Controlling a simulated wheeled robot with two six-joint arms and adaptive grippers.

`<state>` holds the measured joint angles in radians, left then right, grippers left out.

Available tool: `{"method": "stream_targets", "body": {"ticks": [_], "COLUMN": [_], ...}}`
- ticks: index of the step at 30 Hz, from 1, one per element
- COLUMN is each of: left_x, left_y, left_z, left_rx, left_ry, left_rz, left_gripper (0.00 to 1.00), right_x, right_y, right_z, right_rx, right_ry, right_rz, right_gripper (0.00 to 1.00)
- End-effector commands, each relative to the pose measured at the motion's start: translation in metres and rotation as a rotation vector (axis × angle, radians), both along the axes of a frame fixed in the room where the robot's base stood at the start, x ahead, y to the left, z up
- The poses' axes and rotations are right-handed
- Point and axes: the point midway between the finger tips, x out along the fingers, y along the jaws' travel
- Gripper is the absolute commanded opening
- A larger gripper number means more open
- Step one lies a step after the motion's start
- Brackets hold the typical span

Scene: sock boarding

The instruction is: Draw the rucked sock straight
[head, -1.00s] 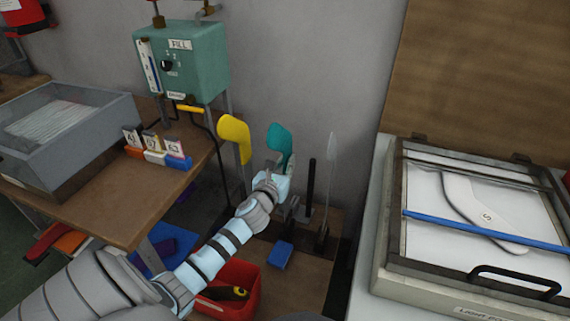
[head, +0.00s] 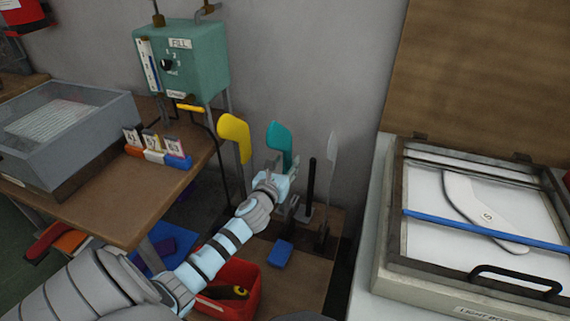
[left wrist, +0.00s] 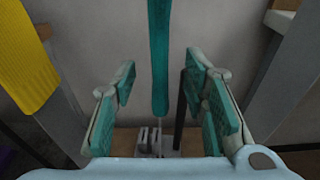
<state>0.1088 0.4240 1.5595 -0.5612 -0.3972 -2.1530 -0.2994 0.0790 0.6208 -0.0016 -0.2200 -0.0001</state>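A teal sock (head: 279,139) stands upright on a form in the head view, its lower part hidden behind my left gripper. In the left wrist view the teal sock (left wrist: 159,50) shows nearly edge-on as a narrow strip; I cannot make out any rucks. My right gripper is not in view.
A yellow sock (head: 235,138) stands to the left, and a black post (head: 311,183) and a thin pale form (head: 331,160) to the right. A red bin (head: 245,307) and blue block (head: 280,254) lie below. A light box (head: 387,253) is at right.

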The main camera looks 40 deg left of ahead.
Motion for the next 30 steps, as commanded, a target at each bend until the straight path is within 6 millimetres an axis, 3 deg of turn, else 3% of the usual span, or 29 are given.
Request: {"method": "stream_targets", "body": {"ticks": [13,30], "left_x": [-0.003,-0.079], "left_y": [-0.001,-0.028], "left_z": [0.001,0.001], "left_rx": [0.001,0.001], "left_ry": [-0.001,-0.001], "left_rz": [-0.001,-0.002], "left_gripper": [0.4,0.4], "right_x": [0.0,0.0], "right_y": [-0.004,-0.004], "right_z": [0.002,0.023], "right_rx": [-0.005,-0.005], "right_ry": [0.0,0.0], "right_rz": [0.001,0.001], "right_gripper": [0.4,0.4]}}
